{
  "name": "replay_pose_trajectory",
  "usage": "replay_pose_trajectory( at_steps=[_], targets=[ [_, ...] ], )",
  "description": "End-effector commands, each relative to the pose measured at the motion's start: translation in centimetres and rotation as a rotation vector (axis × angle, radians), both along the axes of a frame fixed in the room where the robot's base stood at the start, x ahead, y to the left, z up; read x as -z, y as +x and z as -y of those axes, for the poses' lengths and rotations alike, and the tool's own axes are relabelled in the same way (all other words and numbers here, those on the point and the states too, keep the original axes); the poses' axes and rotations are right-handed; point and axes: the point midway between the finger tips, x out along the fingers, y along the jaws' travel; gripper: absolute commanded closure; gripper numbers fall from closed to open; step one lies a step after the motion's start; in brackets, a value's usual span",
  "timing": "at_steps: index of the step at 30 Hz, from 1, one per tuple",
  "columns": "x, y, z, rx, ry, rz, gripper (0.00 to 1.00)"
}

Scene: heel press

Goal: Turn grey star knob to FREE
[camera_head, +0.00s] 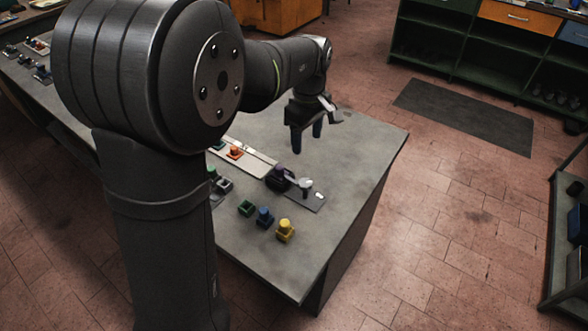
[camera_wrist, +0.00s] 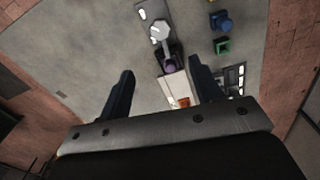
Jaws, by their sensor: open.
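The grey star knob (camera_head: 305,184) sits on a dark grey plate (camera_head: 309,201) toward the right part of the bench top. In the wrist view the knob (camera_wrist: 160,31) is a light grey lobed shape near the top edge, beyond my fingertips. Any FREE marking is too small to read. My gripper (camera_head: 306,143) is open and empty, pointing down above the bench, behind the knob in the head view. In the wrist view the fingers of my gripper (camera_wrist: 161,68) stand wide apart, with the knob beyond the gap between them.
A dark purple-topped part (camera_head: 279,177) stands close beside the knob. A pale strip with an orange piece (camera_head: 235,152) lies to the left. The bench top (camera_head: 365,145) is clear at right.

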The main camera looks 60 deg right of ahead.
Motion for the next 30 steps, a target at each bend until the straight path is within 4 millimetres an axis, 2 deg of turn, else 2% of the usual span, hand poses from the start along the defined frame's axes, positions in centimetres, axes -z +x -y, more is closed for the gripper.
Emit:
replay_pose_trajectory(
  at_steps=[12,18,24,30],
  targets=[
    [9.1,0.0,-0.1,-0.001,0.005,-0.001,0.41],
    [12.9,0.0,-0.1,-0.001,0.004,-0.001,0.41],
    [15.1,0.0,-0.1,-0.001,0.002,-0.001,0.41],
    [15.6,0.0,0.0,-0.001,0.000,0.000,0.41]
  ],
)
